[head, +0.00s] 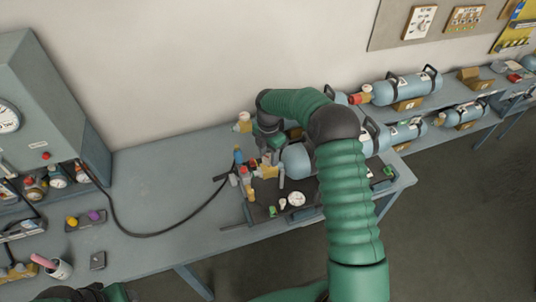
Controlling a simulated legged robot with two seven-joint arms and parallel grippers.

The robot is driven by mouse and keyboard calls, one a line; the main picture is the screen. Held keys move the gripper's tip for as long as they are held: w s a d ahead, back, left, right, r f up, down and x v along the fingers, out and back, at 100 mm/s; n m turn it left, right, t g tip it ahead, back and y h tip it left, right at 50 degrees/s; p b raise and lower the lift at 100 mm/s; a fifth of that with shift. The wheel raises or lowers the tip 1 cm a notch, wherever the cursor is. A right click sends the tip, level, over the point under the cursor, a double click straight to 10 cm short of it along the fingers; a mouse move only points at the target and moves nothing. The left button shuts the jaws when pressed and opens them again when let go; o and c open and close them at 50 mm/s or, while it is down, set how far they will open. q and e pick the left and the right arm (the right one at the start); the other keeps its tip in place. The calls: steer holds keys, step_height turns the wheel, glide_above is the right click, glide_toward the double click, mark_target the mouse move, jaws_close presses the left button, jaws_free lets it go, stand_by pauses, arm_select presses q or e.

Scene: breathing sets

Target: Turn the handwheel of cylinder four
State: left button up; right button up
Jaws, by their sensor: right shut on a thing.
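A blue-grey cylinder (297,160) lies on the workbench, partly hidden by my right arm. Its valve end points left, toward a cluster of small fittings. My right gripper (268,168) reaches down over this valve end and is shut on what appears to be the handwheel. The fingers and wrist hide most of the handwheel, and its turn cannot be read. I cannot read the cylinder's number. My left gripper does not show; only dark and green arm parts show at the bottom edge.
A dark tray (265,212) with a white gauge (296,199) lies in front of the cylinder. A black hose (150,236) runs to the grey panel cabinet (55,105). More cylinders (408,88) lie along the wall at right. The bench's left middle (165,180) is mostly clear.

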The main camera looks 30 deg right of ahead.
steer(key=n, duration=0.2)
steer(key=n+p, duration=0.1)
steer(key=n, duration=0.2)
steer(key=shift+d+r+n, duration=0.15)
steer(key=shift+n, duration=0.15)
steer(key=shift+w+n+p, duration=0.1)
steer(key=shift+n+p, duration=0.3)
steer(key=shift+n, duration=1.8)
steer(key=o, duration=1.4)
